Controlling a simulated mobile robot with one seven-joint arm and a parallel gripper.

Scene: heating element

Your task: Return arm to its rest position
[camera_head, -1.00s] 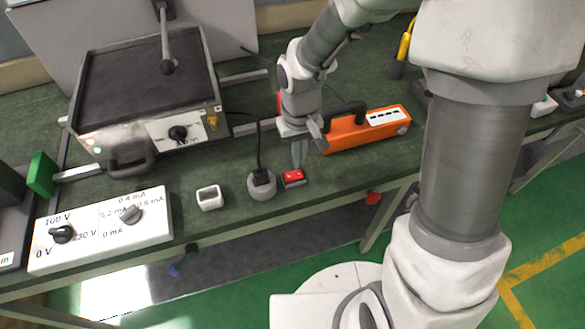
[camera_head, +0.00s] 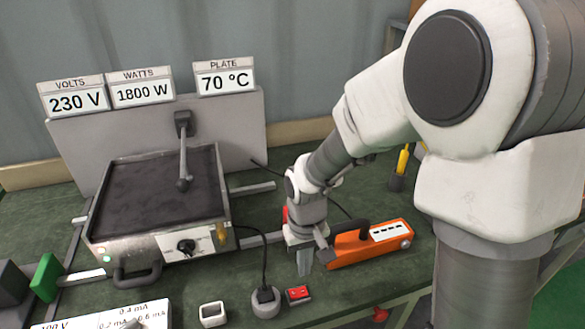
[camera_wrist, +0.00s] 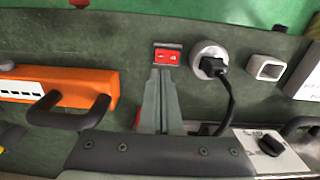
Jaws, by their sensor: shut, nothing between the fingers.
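My gripper (camera_head: 304,262) is shut and empty. It points down over the green bench, just behind the small red switch (camera_head: 298,293). In the wrist view its closed fingers (camera_wrist: 162,80) end close to the red switch (camera_wrist: 167,56); I cannot tell whether they touch it. My arm comes from the right and reaches out over the bench, bent at the elbow.
A round socket with a black plug (camera_head: 265,301) and a small white box (camera_head: 212,314) are to the left. The hot plate (camera_head: 160,205) stands farther left. Signs read 230 V, 1800 W and 70 °C.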

